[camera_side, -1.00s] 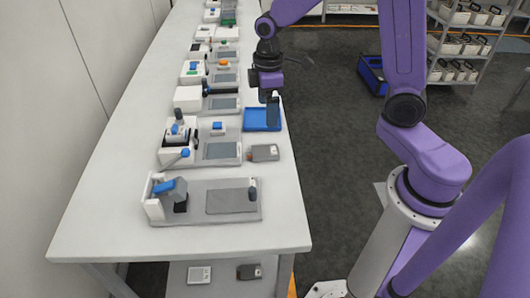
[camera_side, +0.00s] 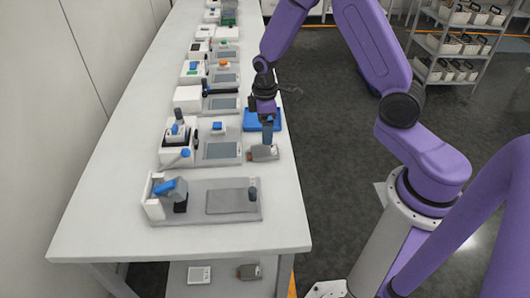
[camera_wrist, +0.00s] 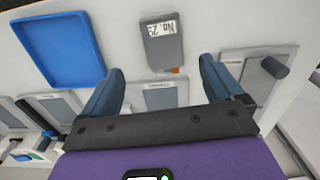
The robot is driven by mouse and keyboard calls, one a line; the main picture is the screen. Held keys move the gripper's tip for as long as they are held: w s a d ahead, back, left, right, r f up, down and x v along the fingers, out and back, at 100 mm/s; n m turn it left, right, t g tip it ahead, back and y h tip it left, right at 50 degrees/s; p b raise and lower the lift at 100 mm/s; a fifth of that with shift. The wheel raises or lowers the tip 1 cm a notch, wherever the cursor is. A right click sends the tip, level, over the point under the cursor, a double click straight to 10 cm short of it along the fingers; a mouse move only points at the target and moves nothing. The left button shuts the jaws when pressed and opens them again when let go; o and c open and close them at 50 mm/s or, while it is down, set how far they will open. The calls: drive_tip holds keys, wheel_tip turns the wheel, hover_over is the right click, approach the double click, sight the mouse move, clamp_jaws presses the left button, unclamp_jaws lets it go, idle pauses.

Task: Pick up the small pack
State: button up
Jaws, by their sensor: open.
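The small pack (camera_side: 262,152) is a flat grey block lying on the table near its right edge, below the blue tray in the side view. In the wrist view the small pack (camera_wrist: 163,44) shows a white label reading "No. 29" and a small orange-brown piece at its lower edge.
The blue tray (camera_side: 249,125) sits just beyond the pack; it is empty in the wrist view (camera_wrist: 29,53). Grey stations with flat plates (camera_side: 231,202) line the table to the left and front. Another grey pack (camera_side: 249,271) lies on the lower shelf.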

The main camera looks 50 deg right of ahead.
sight(265, 150)
drive_tip(key=shift+s+a+f, duration=0.1)
drive_tip(key=shift+f, duration=1.95)
drive_tip(key=shift+s+a+f, duration=0.1)
drive_tip(key=shift+f, duration=1.95)
drive_tip(key=c, duration=1.2)
